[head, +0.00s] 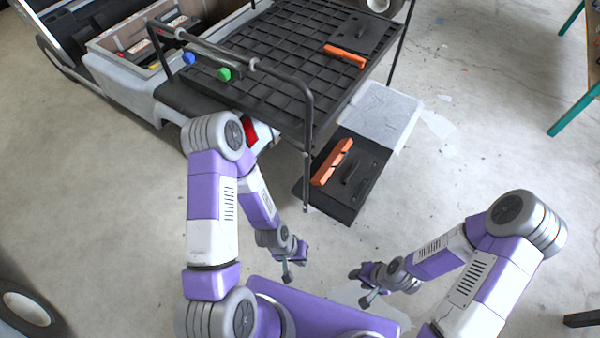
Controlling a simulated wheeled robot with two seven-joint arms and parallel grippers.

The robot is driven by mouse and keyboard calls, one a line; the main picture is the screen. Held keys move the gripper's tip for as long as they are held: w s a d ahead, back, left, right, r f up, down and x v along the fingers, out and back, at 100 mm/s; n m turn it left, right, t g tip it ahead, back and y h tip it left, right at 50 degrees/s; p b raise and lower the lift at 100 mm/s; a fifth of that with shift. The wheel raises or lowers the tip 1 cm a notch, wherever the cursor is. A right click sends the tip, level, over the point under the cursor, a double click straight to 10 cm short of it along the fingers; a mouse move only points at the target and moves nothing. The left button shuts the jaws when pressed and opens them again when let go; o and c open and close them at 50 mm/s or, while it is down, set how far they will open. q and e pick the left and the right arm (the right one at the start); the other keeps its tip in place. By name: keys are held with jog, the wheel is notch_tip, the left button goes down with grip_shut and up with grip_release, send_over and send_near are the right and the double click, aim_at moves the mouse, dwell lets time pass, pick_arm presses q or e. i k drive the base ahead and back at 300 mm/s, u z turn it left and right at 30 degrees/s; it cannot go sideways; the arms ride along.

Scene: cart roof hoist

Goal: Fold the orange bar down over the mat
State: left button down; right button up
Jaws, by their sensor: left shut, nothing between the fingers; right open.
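A thick orange bar (332,163) stands along the left part of a low black mat (371,171), right of the cart; whether it is tilted up or flat, I cannot tell. A black handle shape lies on the mat beside it. A second, thinner orange bar (345,56) lies along the front edge of a dark plate (363,33) on the black grid roof. My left gripper (291,265) is shut and empty, below and left of the low mat, apart from it. My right gripper (363,286) is open and empty, below the mat, also apart.
The black grid roof (285,35) with its bent black tube frame (308,110) rises beside the low mat. Blue (188,58) and green (224,74) knobs sit on it. A pale panel (384,108) lies behind the mat.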

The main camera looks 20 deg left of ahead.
aim_at(335, 159)
jog(key=u, duration=0.45)
jog(key=k, duration=0.2)
jog(key=z, duration=1.25)
jog(key=i, duration=1.5)
jog(key=u, duration=0.45)
